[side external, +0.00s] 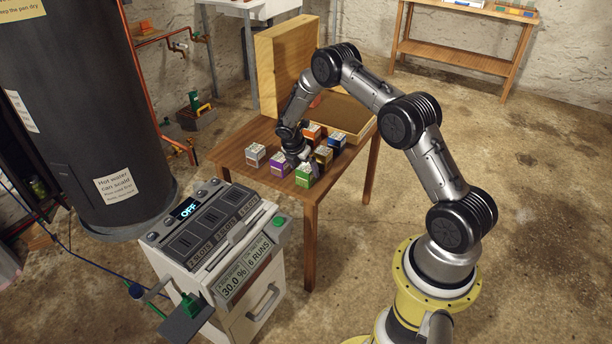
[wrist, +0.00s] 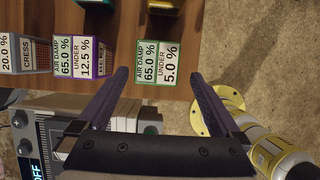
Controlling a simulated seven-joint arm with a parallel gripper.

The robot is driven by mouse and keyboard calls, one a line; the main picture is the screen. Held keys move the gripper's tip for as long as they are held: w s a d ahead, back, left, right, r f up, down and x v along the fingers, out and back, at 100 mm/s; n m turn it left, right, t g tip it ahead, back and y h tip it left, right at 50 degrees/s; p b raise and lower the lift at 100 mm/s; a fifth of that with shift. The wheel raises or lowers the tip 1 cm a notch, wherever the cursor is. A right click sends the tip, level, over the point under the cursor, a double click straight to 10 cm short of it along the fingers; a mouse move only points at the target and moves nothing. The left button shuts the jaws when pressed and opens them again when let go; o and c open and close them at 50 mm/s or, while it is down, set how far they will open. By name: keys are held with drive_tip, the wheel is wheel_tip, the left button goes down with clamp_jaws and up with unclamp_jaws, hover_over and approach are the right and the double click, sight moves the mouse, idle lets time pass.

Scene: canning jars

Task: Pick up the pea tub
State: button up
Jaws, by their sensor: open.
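No label reading "pea" can be made out, so I cannot tell for sure which tub is the pea tub. The green tub (side external: 306,176) stands at the table's near corner. In the wrist view the green tub (wrist: 157,64), marked "AIR DAMP 65.0 % UNDER 5.0 %", lies in line with the gap between my fingers. My gripper (wrist: 160,76) is open and empty, its fingers to either side of that tub in the picture. In the side view my gripper (side external: 301,159) is low over the table, close to the green and purple tubs; contact cannot be told.
A purple tub (side external: 278,168) and a white-grey tub (side external: 255,155) stand left of the green one. Yellow (side external: 323,157), blue (side external: 337,142) and orange (side external: 311,132) tubs are behind. A control cabinet (side external: 222,250) stands in front.

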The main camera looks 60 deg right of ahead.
sight(305, 168)
drive_tip(key=shift+w+d+x, duration=0.1)
drive_tip(key=shift+x, duration=1.2)
drive_tip(key=shift+w+d+x, duration=0.15)
drive_tip(key=shift+x, duration=1.15)
drive_tip(key=shift+r, duration=0.1)
drive_tip(key=c, duration=1.4)
drive_tip(key=shift+r, duration=0.1)
drive_tip(key=shift+r, duration=0.55)
wheel_tip(305, 168, up, 2)
drive_tip(key=shift+s+a+r, duration=0.1)
drive_tip(key=shift+r, duration=0.05)
drive_tip(key=s+a+r, duration=0.2)
drive_tip(key=s+r, duration=0.1)
drive_tip(key=s, duration=0.1)
drive_tip(key=s+a+r, duration=0.5)
drive_tip(key=s+r, duration=0.1)
drive_tip(key=s, duration=0.1)
drive_tip(key=shift+s+a+r, duration=0.15)
drive_tip(key=shift+s+r, duration=0.1)
drive_tip(key=shift+s, duration=0.1)
